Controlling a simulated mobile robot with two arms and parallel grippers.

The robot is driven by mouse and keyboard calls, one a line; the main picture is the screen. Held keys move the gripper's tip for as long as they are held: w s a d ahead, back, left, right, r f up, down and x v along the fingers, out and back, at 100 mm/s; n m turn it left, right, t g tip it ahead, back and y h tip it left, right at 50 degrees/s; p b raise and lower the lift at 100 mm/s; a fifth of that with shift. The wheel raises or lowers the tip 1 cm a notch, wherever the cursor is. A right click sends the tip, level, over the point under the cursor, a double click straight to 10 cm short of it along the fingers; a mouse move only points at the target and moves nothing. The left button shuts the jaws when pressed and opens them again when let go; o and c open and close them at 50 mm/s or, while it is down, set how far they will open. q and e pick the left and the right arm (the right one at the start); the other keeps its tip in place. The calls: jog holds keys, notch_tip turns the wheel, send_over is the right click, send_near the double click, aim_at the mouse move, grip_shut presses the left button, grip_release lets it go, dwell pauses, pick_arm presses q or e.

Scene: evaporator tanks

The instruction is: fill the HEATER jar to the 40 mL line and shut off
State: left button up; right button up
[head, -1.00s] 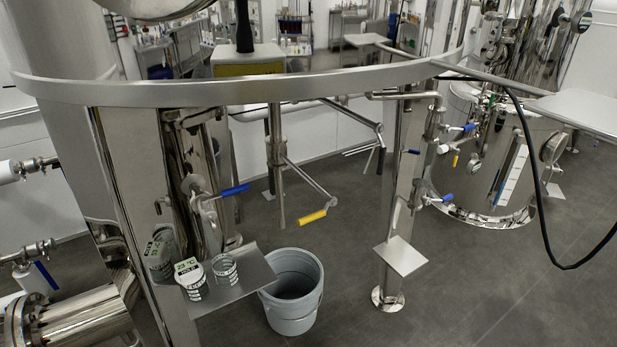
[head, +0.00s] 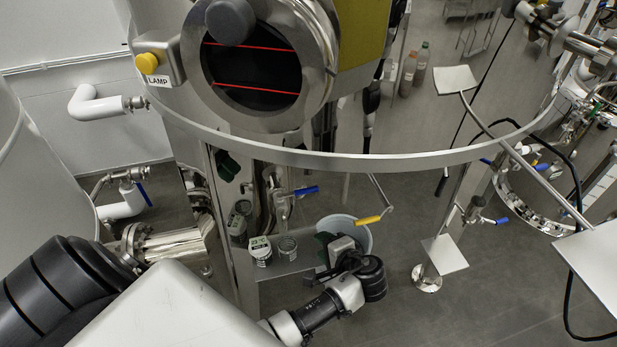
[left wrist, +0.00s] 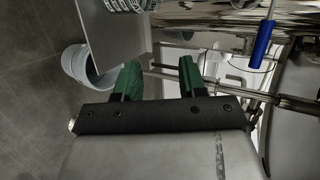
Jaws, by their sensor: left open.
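I cannot read which is HEATER, or any fill level. A blue-handled valve (head: 306,190) is on the tank wall above the shelf. A blue handle (left wrist: 262,45) shows at upper right in the left wrist view. My left gripper (head: 328,240) is right of the shelf, over the bucket; its green fingers (left wrist: 158,76) are apart and empty. My right gripper is not in view.
A grey bucket (head: 357,232) stands on the floor right of the shelf. The tank's steel rim (head: 420,160) curves overhead. A leg with a small plate (head: 443,254) stands to the right. Floor between is clear.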

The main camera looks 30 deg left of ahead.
aim_at(311, 192)
pick_arm(q)
jog(key=w+r+n+y+p, duration=0.15)
jog(key=w+r+y, duration=0.25)
jog(key=r, duration=0.7)
jog(key=p+x, duration=0.1)
jog(key=x, duration=0.2)
jog(key=p+x, duration=0.1)
jog(key=x, duration=0.1)
jog(key=p+x, duration=0.1)
jog(key=x, duration=0.2)
jog(key=shift+a+f, duration=0.3)
jog(key=shift+f, duration=0.05)
jog(key=shift+w+a+f, duration=0.15)
jog(key=shift+a+f, duration=0.1)
jog(key=shift+a, duration=0.3)
grip_shut()
